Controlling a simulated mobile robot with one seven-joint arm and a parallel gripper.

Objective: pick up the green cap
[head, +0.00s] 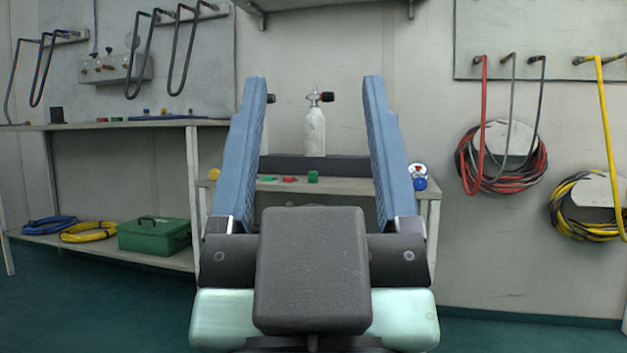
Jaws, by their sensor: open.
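My gripper (314,84) is open and empty. Its two blue padded fingers point away from me, one on each side of the bench middle. A small upright green piece (313,177), which looks like the green cap, sits on the bench (345,186) beyond the gripper. It shows in the gap between the fingers, a little below their tips in the picture. A flatter green piece (268,178) lies to its left, close to the left finger. The fingers and the dark gripper body hide parts of the bench.
A flat red piece (289,179) lies between the green ones. A white cylinder (314,132) with a dark valve knob stands behind. A yellow piece (214,174) is at left, and a blue-and-white gauge-like part (420,178) at right. A longer workbench (165,123) stands on the left.

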